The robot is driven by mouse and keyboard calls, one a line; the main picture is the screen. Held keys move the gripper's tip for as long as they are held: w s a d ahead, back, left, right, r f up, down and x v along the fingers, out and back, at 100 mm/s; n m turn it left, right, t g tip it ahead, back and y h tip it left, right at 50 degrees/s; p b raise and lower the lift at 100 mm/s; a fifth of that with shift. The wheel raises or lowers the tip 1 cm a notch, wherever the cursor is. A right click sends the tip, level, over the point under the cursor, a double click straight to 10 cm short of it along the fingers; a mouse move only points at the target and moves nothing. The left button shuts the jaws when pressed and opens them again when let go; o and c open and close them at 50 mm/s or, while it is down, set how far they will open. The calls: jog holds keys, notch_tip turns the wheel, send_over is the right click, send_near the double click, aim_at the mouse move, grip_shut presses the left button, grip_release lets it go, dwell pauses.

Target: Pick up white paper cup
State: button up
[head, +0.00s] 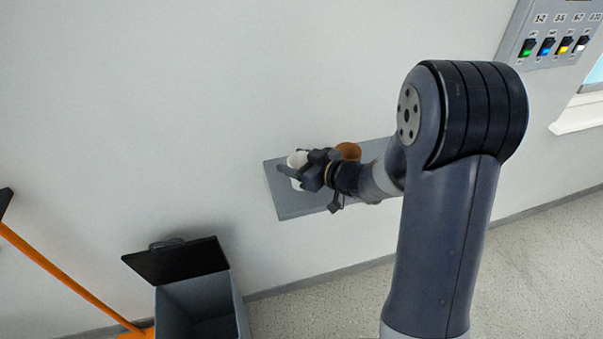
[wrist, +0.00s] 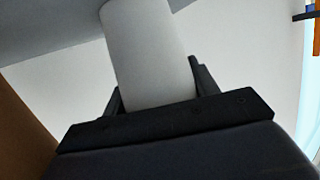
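A white paper cup (head: 298,159) is at the left part of a grey wall shelf (head: 287,205) in the head view. My gripper (head: 300,168) reaches it from the right, with fingers around it, and hides part of it. In the wrist view the cup (wrist: 150,55) stands between the two fingers of my gripper (wrist: 157,88), one on each side. The fingers look close to the cup's sides. I cannot tell whether they press on it. The cup's far end meets the grey shelf surface (wrist: 45,35).
An orange-brown cup (head: 348,151) stands on the shelf just right of my gripper. A grey bin (head: 200,300) with a raised black lid is on the floor below. A switch panel (head: 545,52) is on the wall at upper right. An orange-handled tool (head: 70,282) leans at left.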

jog(key=c, duration=0.5)
